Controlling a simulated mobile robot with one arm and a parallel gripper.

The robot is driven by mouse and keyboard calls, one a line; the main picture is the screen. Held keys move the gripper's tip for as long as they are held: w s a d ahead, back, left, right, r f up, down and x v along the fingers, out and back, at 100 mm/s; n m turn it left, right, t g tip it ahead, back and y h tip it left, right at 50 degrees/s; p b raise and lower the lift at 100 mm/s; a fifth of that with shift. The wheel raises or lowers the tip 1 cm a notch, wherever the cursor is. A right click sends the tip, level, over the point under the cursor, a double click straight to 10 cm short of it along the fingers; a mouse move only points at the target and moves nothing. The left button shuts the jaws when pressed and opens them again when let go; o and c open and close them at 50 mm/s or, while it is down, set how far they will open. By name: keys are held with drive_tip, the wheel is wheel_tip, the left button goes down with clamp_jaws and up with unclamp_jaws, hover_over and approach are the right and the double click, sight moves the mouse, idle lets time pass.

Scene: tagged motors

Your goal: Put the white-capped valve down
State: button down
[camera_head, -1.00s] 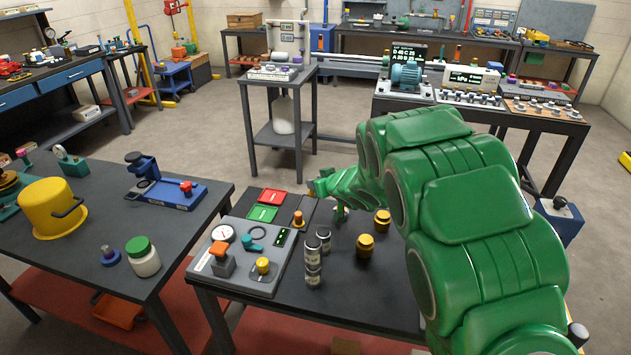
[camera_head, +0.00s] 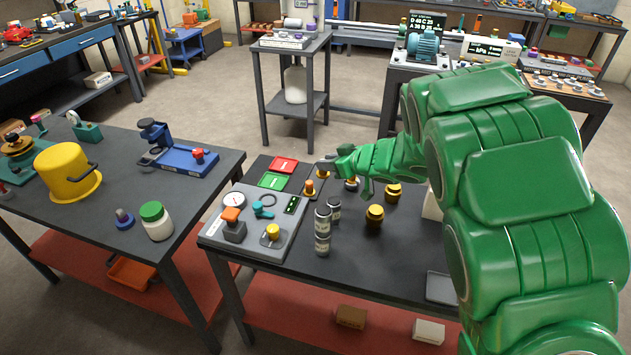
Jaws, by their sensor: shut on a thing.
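My green gripper (camera_head: 338,165) is over the far part of the front table. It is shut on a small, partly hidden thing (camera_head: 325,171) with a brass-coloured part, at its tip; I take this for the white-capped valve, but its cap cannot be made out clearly. A small piece with a pale top (camera_head: 351,184) shows just beneath the gripper, partly covered. Whether the held thing touches the table cannot be told.
An orange-topped valve (camera_head: 309,188) stands close to the left. Red (camera_head: 283,165) and green (camera_head: 272,181) plates lie beyond it. Brass pieces (camera_head: 375,215), dark-and-silver cylinders (camera_head: 323,230) and a grey control panel (camera_head: 245,243) stand nearer. The dark tabletop (camera_head: 375,265) has free room in front.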

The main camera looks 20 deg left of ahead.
drive_tip(key=shift+n+g, duration=0.3)
drive_tip(key=shift+g, duration=0.1)
drive_tip(key=shift+w+a+f, duration=1)
drive_tip(key=shift+w+f, duration=0.75)
drive_tip(key=shift+w, duration=0.2)
drive_tip(key=shift+w+a+f, duration=1)
drive_tip(key=shift+w+f, duration=0.7)
drive_tip(key=shift+w, duration=0.2)
drive_tip(key=shift+w+a+f, duration=1)
drive_tip(key=shift+w+f, duration=0.75)
drive_tip(key=shift+w, duration=0.2)
drive_tip(key=shift+d+f, duration=0.1)
drive_tip(key=shift+f, duration=1.35)
drive_tip(key=c, duration=0.9)
unclamp_jaws()
drive_tip(key=shift+f, duration=0.15)
drive_tip(key=shift+o, duration=0.2)
